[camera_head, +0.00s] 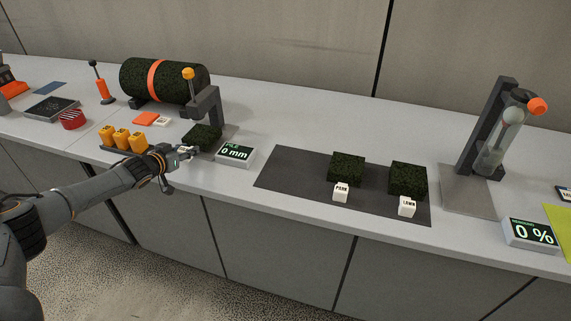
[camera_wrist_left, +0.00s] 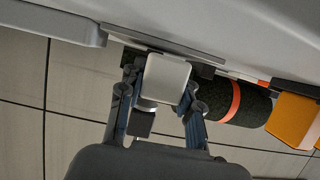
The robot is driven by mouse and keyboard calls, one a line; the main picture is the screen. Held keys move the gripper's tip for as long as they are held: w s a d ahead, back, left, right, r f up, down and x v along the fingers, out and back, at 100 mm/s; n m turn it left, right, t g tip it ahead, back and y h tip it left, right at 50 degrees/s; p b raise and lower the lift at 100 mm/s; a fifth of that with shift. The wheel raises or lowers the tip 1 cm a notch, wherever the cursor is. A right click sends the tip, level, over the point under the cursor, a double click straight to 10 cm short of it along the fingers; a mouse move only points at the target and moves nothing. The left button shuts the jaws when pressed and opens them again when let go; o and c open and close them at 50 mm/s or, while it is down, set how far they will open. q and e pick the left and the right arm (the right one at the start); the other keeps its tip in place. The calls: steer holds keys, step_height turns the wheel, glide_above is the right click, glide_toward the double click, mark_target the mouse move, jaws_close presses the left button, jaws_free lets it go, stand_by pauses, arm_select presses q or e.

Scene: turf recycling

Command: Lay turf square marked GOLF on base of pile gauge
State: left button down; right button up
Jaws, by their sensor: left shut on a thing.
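A dark green turf square (camera_head: 203,137) is at the pile gauge, over its base and below the gauge arm (camera_head: 205,107) with its orange knob. I cannot tell whether it touches the base. My left gripper (camera_head: 187,152) is in front of it, shut on the white tag block at its near side. In the left wrist view the white tag block (camera_wrist_left: 166,80) is between the two fingers (camera_wrist_left: 165,105). Its lettering does not show. The gauge display (camera_head: 235,154) reads 0 mm. My right gripper is not in view.
A dark mat (camera_head: 290,172) holds turf squares tagged PARK (camera_head: 346,167) and LAWN (camera_head: 408,179); its left part is bare. A turf roll (camera_head: 180,81) lies behind the gauge. Yellow blocks (camera_head: 122,138) stand left of the gripper. A tester (camera_head: 493,140) stands right, its display reading 0 %.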

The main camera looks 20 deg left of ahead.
arm_select(q)
steer(key=shift+f+b, duration=0.3)
steer(key=shift+f, duration=0.15)
steer(key=c, duration=0.5)
jaws_free()
steer(key=shift+s+r, duration=0.1)
steer(key=shift+s, duration=0.8)
steer(key=v, duration=1)
steer(key=shift+r, duration=0.25)
